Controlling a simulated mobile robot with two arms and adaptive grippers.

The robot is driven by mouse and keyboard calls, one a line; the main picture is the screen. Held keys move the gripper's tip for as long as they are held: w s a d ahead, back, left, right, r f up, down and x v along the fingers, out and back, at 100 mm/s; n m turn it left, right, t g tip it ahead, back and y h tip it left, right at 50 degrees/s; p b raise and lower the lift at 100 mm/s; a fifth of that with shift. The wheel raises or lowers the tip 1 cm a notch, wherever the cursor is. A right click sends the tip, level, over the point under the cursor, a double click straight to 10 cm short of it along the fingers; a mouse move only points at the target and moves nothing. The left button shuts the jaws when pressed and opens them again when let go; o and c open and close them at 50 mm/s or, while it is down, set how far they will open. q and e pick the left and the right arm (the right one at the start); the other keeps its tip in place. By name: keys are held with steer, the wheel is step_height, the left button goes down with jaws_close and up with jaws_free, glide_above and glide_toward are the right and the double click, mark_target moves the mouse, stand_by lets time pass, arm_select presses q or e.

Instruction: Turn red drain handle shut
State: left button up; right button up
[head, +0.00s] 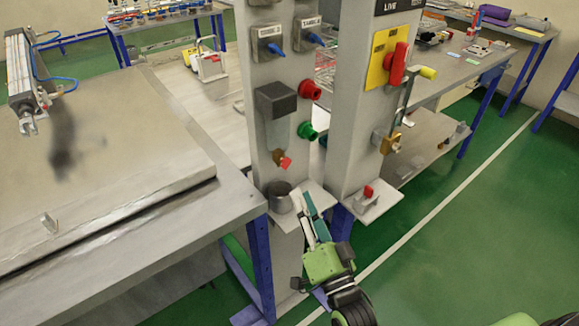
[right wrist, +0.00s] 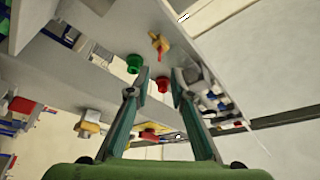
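The red drain handle (head: 286,163) sits on a small brass valve low on the front of the left grey post, below a dark grey box. In the right wrist view the brass valve with its red handle (right wrist: 157,42) shows beyond the fingertips, near the top. My right gripper (head: 309,207), green with teal fingers, is below and slightly right of the handle, beside the post's small shelf. Its fingers (right wrist: 160,78) are spread, with nothing held between them. The handle looks apart from the fingers. My left gripper is not in view.
A green knob (head: 308,131) and a red knob (head: 310,90) stick out from the post's right side. A dark cup (head: 280,188) is on the shelf below. The right post (head: 352,150) carries a red switch (head: 397,64). A grey bench (head: 225,205) stands left.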

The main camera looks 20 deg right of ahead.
mark_target(286, 163)
steer(key=p+x, duration=0.1)
steer(key=x, duration=0.8)
steer(key=shift+p, duration=0.35)
steer(key=shift+f, duration=0.1)
jaws_close()
